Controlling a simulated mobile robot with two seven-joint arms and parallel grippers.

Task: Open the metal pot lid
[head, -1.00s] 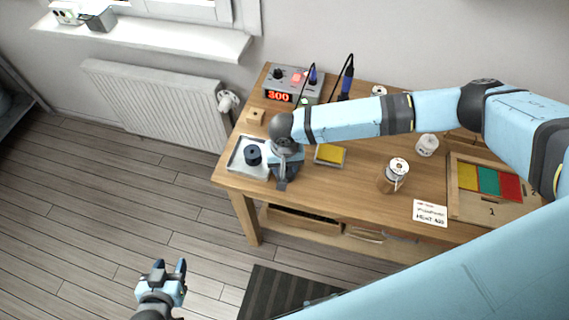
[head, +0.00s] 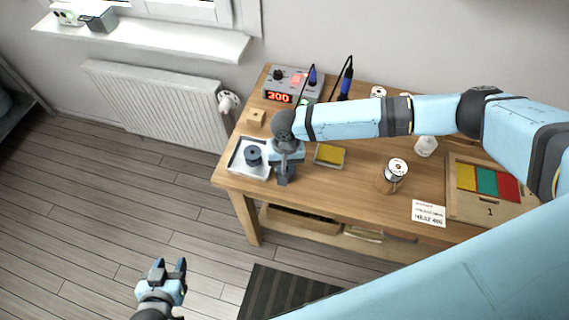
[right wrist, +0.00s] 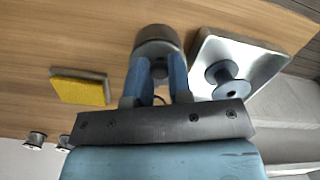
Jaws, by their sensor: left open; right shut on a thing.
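The small metal pot (right wrist: 157,36) shows in the right wrist view as a round, dark grey metal body on the table, beside the white tray. The fingers of my right gripper (right wrist: 160,84) are shut on its lid (right wrist: 159,68), at the near side of the pot. I cannot tell whether the lid sits on the pot or is apart from it. In the head view my right gripper (head: 285,178) hides most of the pot. My left gripper (head: 170,267) is open and empty, low over the floor, away from the table.
The white tray (head: 236,168) with a dark spool (head: 253,155) is just left of my right gripper. A yellow sponge (head: 330,154) lies to its right.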

